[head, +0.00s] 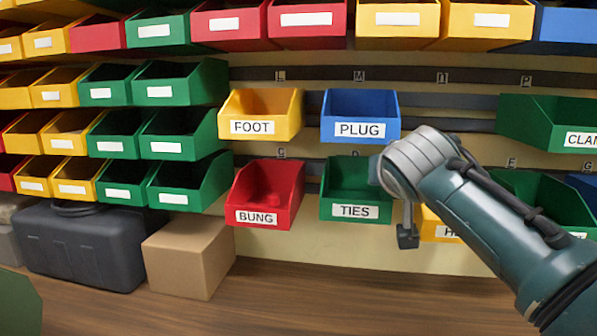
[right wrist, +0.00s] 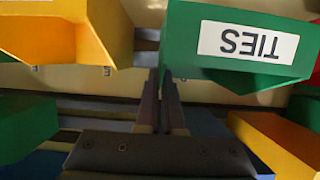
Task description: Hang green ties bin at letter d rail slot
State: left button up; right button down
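The green bin labelled TIES (head: 340,188) hangs upright on the lower rail, between the red BUNG bin and a yellow bin. The letter tag above it (head: 356,154) is mostly hidden and hard to read. In the right wrist view the TIES bin (right wrist: 200,65) appears upside down at upper right. My left gripper is out of view.
The red BUNG bin (head: 265,190) is left of TIES; the blue PLUG bin (head: 360,108) and yellow FOOT bin (head: 261,112) hang above. The yellow bin (right wrist: 75,45) is partly behind my arm. A cardboard box (head: 185,262) and dark case (head: 80,250) stand on the bench (head: 330,300), bare at front.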

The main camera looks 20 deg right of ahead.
jog(key=shift+f, duration=0.1)
dwell(0.3)
jog(key=shift+f+b, duration=0.25)
jog(key=shift+b, duration=0.05)
jog(key=shift+f+b, duration=0.3)
dwell(0.3)
dwell(0.4)
jog(key=shift+f+b, duration=0.3)
jog(key=shift+b, duration=0.5)
jog(key=shift+t, duration=0.3)
jog(key=shift+r, duration=0.1)
